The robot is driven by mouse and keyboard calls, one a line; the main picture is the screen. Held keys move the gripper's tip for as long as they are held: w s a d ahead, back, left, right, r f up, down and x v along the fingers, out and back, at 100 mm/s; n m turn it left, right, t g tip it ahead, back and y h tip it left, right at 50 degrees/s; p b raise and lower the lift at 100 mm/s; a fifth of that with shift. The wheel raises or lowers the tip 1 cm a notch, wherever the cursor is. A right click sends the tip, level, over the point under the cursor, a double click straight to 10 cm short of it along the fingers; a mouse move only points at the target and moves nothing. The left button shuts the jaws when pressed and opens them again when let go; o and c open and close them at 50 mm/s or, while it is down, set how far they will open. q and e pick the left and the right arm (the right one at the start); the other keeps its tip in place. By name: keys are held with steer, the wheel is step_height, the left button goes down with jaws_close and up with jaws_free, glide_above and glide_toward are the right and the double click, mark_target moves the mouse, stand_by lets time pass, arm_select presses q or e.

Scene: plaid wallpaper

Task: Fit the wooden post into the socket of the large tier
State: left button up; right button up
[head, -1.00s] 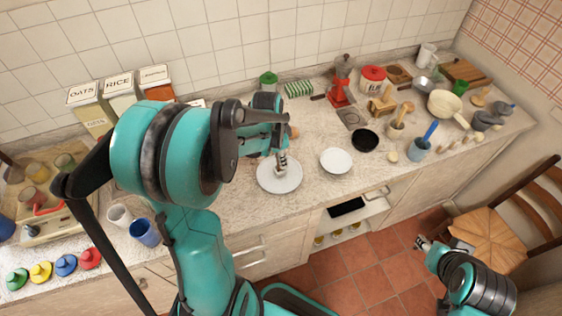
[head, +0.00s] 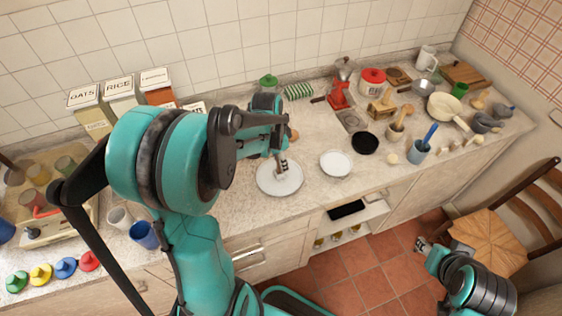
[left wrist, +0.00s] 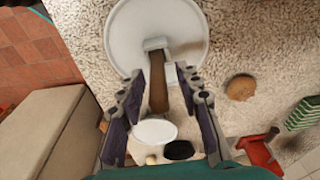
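The large tier (head: 265,186) is a round white plate on the counter, below my left gripper (head: 284,166). It also shows at the top of the left wrist view (left wrist: 130,32), with a grey socket (left wrist: 154,43) near its middle. The brown wooden post (left wrist: 158,88) lies between my left fingers, with its far end at the socket. Gaps show between the post and both fingers, so the gripper looks open around it. I cannot tell how deep the post sits. My right gripper (head: 422,245) is far from the counter, over the floor, too small to read.
A smaller white plate (head: 336,163) and a black dish (head: 365,142) lie right of the large tier. A round wooden piece (left wrist: 240,87) and a red coffee grinder (head: 338,95) stand behind. Cups (head: 143,234) and coloured lids (head: 65,266) are at left. The counter's front edge is close.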

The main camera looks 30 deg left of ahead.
arm_select(q)
step_height(320, 180, up, 10)
steer(key=s+p, duration=0.1)
steer(key=p, duration=0.1)
steer(key=s+d+r+n+t+y, duration=0.1)
steer(key=s+d+r+n+t, duration=0.2)
steer(key=s+d, duration=0.7)
steer(key=n+t, duration=0.2)
steer(key=n, duration=0.2)
steer(key=shift+s+d+r+t, duration=0.2)
steer(key=shift+s+r+t, duration=0.05)
steer(key=shift+t, duration=0.15)
